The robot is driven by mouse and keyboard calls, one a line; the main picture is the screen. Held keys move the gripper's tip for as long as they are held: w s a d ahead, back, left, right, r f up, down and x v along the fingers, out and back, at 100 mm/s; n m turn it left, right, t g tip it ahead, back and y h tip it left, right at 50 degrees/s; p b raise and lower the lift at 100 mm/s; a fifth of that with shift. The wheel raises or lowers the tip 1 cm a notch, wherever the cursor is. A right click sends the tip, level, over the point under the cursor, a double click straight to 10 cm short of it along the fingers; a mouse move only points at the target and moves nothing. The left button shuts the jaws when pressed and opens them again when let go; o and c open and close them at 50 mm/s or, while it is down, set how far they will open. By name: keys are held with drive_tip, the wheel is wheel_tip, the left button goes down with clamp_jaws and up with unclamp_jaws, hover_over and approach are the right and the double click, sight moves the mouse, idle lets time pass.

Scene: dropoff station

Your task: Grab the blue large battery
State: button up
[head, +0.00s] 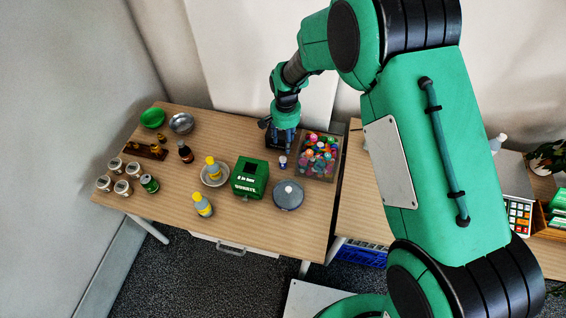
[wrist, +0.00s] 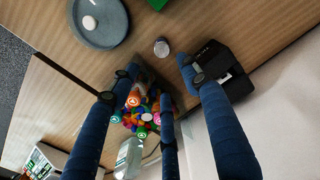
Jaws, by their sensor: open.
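A small upright cylinder with a pale top and bluish side (head: 282,162), which looks like the blue large battery, stands on the table between the green box and the crate of balls. In the wrist view a short cylinder with a silvery top (wrist: 161,46) appears to be the same item; its side is mostly hidden. My gripper (head: 285,143) points down above the table, just behind the cylinder. Its blue fingers are spread open and empty in the wrist view (wrist: 157,85), with the cylinder beyond the fingertips and not touched.
A crate of colourful balls (head: 335,170) stands right of the cylinder, and a dark box (wrist: 225,70) beside it. A green box (head: 250,178) and a round grey lidded container (head: 288,196) are near. Bottles, cans and bowls fill the left side. Bare table lies at the front.

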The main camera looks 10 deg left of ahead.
sight(283, 159)
drive_tip(key=shift+s+a+f, duration=0.1)
drive_tip(key=shift+a+f, duration=0.3)
drive_tip(key=shift+f, duration=0.4)
drive_tip(key=shift+f, duration=0.1)
drive_tip(key=shift+f+b, duration=0.55)
drive_tip(key=shift+f, duration=3.65)
drive_tip(key=shift+f+b, duration=0.55)
drive_tip(key=shift+f, duration=2.05)
drive_tip(key=shift+c, duration=0.5)
clamp_jaws()
